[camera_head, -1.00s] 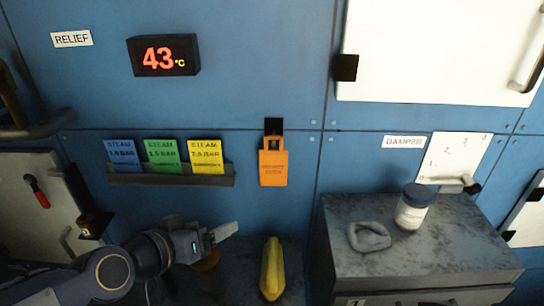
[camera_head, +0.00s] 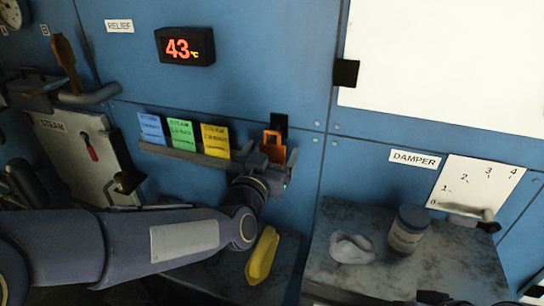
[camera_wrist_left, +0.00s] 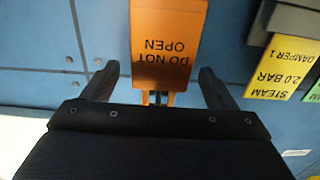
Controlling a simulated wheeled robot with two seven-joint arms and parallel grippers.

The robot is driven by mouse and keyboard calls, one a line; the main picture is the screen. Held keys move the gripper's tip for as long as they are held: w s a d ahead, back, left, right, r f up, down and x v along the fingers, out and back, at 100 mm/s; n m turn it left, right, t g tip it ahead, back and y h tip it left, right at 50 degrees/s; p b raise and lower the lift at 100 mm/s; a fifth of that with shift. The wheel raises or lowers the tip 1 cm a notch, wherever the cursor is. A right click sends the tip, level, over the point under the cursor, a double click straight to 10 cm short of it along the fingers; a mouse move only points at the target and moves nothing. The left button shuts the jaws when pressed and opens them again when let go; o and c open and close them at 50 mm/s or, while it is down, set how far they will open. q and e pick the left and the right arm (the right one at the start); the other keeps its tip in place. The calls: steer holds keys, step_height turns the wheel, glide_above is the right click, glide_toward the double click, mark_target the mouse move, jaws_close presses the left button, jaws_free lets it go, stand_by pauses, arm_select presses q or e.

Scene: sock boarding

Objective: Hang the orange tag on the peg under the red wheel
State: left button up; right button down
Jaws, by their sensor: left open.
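The orange tag (camera_head: 272,141) hangs by its loop at a black bracket (camera_head: 280,121) on the blue wall panel. In the left wrist view the tag (camera_wrist_left: 168,35) appears upside down and reads "DO NOT OPEN". My left gripper (camera_head: 268,157) is open at the lower part of the tag. In the left wrist view its two fingers (camera_wrist_left: 158,78) stand on either side of the tag, with gaps, not closed on it. The gripper hides the tag's lower part in the head view. No red wheel shows in these frames.
Blue, green and yellow steam cards (camera_head: 183,132) stand in a rack (camera_head: 185,154) left of the tag. A yellow banana-like object (camera_head: 262,256) lies below my arm. A grey cabinet (camera_head: 345,275) to the right bears a jar (camera_head: 408,230) and a crumpled grey cloth (camera_head: 351,248).

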mark_target(271, 152)
arm_select(q)
steer(key=shift+x, duration=1.5)
steer(key=c, duration=1.1)
steer(key=shift+o, duration=0.2)
